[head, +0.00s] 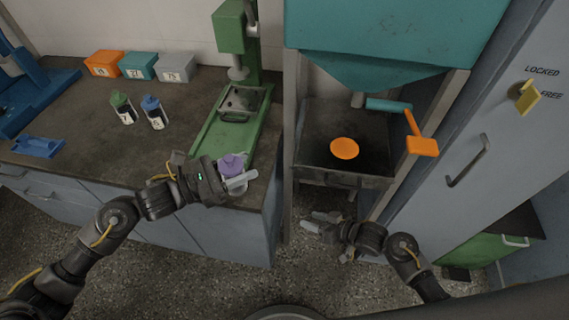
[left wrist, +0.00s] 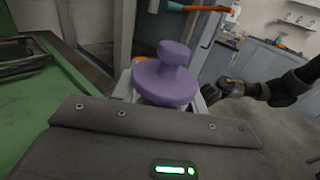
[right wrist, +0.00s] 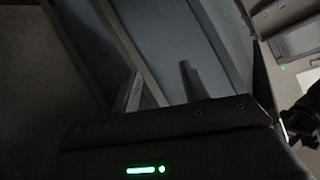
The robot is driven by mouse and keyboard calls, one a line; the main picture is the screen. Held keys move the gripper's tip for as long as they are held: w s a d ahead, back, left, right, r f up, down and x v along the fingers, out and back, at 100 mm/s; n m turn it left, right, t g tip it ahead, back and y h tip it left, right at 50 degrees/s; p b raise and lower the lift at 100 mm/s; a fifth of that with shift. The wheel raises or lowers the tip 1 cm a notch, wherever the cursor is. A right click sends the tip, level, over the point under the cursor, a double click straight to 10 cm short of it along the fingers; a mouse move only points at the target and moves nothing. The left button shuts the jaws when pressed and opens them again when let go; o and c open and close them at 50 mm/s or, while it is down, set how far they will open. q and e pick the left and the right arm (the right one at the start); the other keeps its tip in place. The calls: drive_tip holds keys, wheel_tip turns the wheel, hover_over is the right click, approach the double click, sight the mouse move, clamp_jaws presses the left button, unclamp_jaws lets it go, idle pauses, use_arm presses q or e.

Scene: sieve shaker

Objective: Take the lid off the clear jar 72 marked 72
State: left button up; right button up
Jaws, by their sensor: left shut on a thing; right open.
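A purple knobbed lid (head: 231,163) shows at my left gripper (head: 238,180), near the front right edge of the bench. In the left wrist view the purple lid (left wrist: 165,80) sits above and between the fingers, which are shut on the jar just under it. The jar's body is mostly hidden and no 72 can be read on it. My right gripper (head: 317,222) is open and empty, low in front of the sieve cabinet. In the right wrist view its two fingers (right wrist: 160,88) are apart with nothing between them.
A green-lidded jar (head: 123,108) and a blue-lidded jar (head: 154,112) stand on the bench (head: 80,145). Orange, teal and grey bins (head: 175,68) stand behind. A green press (head: 208,145) is beside my left gripper. An orange disc (head: 344,148) and an orange-handled lever (head: 422,146) are at the cabinet.

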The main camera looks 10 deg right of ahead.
drive_tip(key=w+a+r+n+y, duration=0.1)
drive_tip(key=a+r+n+y, duration=0.2)
drive_tip(key=r, duration=0.7)
drive_tip(key=w+a+r+n+y, duration=0.1)
drive_tip(key=a+r+n+y, duration=0.15)
drive_tip(key=r, duration=0.75)
drive_tip(key=n+g+y, duration=0.3)
drive_tip(key=n, duration=0.1)
approach(229, 157)
drive_tip(key=shift+h, duration=0.25)
drive_tip(key=x, duration=1)
drive_tip(key=shift+s+r, duration=0.1)
drive_tip(key=shift+c, duration=0.2)
clamp_jaws()
drive_tip(key=shift+r, duration=0.15)
drive_tip(key=shift+r, duration=1)
